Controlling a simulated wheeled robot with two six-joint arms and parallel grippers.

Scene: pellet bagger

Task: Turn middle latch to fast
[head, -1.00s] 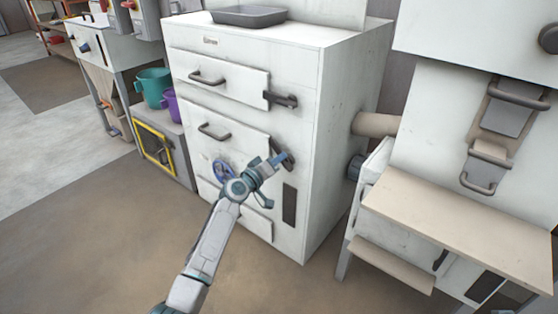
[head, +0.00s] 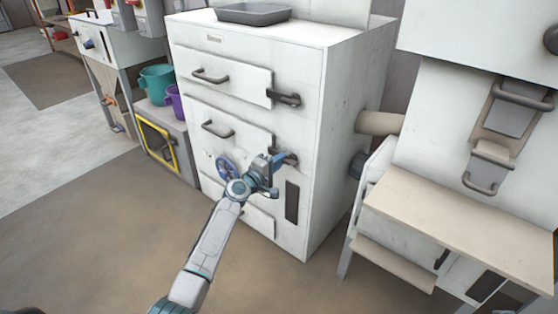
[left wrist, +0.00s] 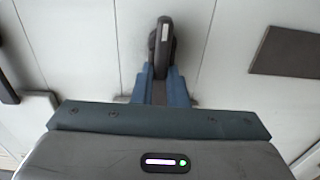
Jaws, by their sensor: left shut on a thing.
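The white cabinet (head: 315,120) has a middle door (head: 235,125) with a dark latch (head: 291,158) at its right edge. In the head view this middle latch lies about level, much like the upper latch (head: 284,98), though my gripper partly hides it. My left gripper (head: 276,164) is at the middle latch, shut on it. In the left wrist view the dark latch handle (left wrist: 162,45) runs down between the blue fingers (left wrist: 162,88). My right gripper is not in view.
A blue handwheel (head: 227,168) is just left of my left gripper. A dark vertical plate (head: 292,202) is below the latch. A grey tray (head: 252,13) sits on top. A bench (head: 460,225) stands to the right. The floor in front is clear.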

